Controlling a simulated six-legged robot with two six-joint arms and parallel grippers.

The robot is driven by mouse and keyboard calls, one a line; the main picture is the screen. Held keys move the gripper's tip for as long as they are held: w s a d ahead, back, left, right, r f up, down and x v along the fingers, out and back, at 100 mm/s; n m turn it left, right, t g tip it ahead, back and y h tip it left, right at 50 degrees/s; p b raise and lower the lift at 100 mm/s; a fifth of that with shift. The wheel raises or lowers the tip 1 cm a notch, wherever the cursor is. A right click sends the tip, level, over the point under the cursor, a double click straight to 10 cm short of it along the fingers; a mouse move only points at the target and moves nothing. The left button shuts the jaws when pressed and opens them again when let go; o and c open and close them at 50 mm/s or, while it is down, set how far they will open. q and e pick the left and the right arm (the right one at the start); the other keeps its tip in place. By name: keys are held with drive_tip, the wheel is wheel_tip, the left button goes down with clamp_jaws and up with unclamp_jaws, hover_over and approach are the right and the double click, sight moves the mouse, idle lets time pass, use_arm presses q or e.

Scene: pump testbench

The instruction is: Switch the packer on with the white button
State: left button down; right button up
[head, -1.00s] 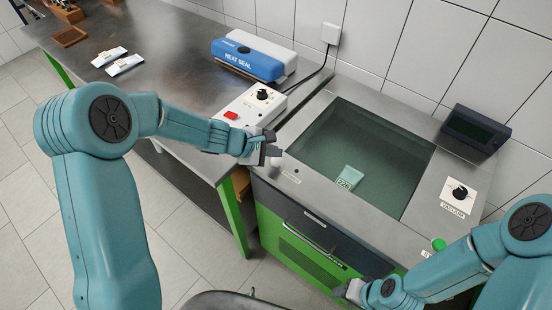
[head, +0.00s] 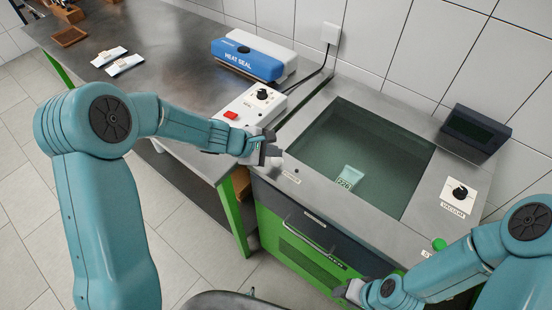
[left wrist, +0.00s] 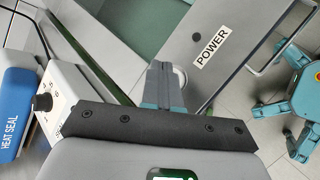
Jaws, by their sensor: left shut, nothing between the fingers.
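The white button (left wrist: 181,76) shows partly in the left wrist view, beside the fingertips and near the POWER label (left wrist: 212,48); the rest is hidden behind the fingers. My left gripper (left wrist: 163,88) is shut and empty, its tips right at the button; I cannot tell whether they touch it. In the head view my left gripper (head: 268,154) is over the front left corner of the steel top of the packer (head: 318,193), which has a sunken tank. My right gripper (head: 350,290) is low in front of the green cabinet; its jaws are unclear.
A control box with a red switch (head: 231,115) and a black knob stands left of the tank, with a blue heat sealer (head: 247,60) behind. A vacuum knob (head: 459,193), green button (head: 438,243) and dark display (head: 474,131) are on the right. A small numbered item (head: 350,177) is in the tank.

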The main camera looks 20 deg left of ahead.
sight(273, 162)
use_arm(q)
drive_tip(key=shift+f+b, duration=0.45)
drive_tip(key=shift+b, duration=0.05)
drive_tip(key=shift+f+b, duration=0.4)
drive_tip(key=shift+b, duration=0.05)
idle(0.5)
drive_tip(key=shift+r+p, duration=0.65)
drive_tip(key=shift+r, duration=0.25)
wheel_tip(273, 162, up, 6)
drive_tip(key=p, duration=0.5)
idle(0.4)
